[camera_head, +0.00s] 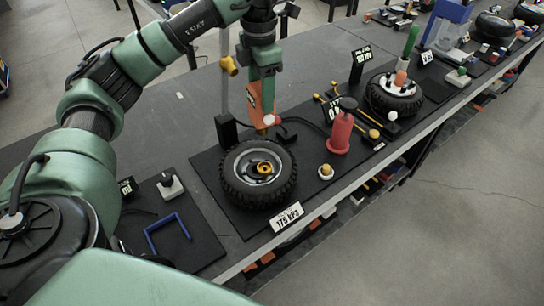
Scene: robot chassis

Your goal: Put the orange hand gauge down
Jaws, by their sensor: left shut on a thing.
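The orange hand gauge (257,104) is held at the lower end of my left arm, which comes in from the left and reaches down at the upper middle. My left gripper (264,82) is shut on it, and its fingers partly cover the gauge. The gauge is upright, just beyond the black tire (236,184) with the grey rim. From this angle I cannot tell whether its lower end touches the mat. My right gripper is not in view.
The tire lies on a black mat (226,215) with a "175 kPa" sign (287,217). A blue frame (168,233) lies left. Another wheel (394,98) is further right.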

